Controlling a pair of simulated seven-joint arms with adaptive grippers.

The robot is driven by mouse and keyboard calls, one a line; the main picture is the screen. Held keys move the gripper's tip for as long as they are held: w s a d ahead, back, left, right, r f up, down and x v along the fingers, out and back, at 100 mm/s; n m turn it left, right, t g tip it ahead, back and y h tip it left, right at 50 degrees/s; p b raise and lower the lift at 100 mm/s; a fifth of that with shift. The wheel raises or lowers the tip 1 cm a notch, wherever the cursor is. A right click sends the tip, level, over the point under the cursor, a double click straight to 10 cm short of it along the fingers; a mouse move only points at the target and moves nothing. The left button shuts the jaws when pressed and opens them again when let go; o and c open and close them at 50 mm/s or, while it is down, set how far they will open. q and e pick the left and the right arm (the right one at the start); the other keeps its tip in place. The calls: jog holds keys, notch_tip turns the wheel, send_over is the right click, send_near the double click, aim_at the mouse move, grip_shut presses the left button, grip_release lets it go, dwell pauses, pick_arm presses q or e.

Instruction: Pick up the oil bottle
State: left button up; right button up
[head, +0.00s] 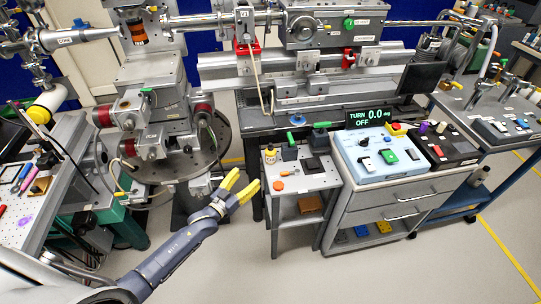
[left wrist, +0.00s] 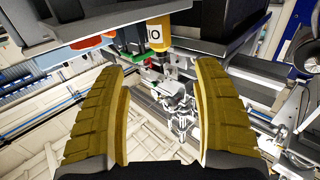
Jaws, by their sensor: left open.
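The oil bottle (head: 270,155) is a small yellow bottle with a white label. It stands upright near the left back of the small grey cart's top. In the left wrist view it shows upside down at the top (left wrist: 157,55), with part of its lettering visible. My left gripper (head: 246,180) has yellow fingers spread apart, with nothing between them. It is just left of the cart and in front of the bottle, not touching it. In the left wrist view the bottle lies beyond the fingertips, between the two fingers (left wrist: 157,78). My right gripper is not in view.
The small cart (head: 312,182) also carries an orange disc (head: 278,186), a green-topped item (head: 290,148) and a dark block (head: 313,164). A control box (head: 378,152) stands to the right. The beamline stage (head: 160,100) rises behind left. Floor is clear in front of the cart.

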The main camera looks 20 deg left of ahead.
aim_at(267, 157)
pick_arm(q)
jog(key=x, duration=1.6)
jog(key=shift+w, duration=0.25)
jog(key=shift+c, duration=0.6)
jog(key=c, duration=1.3)
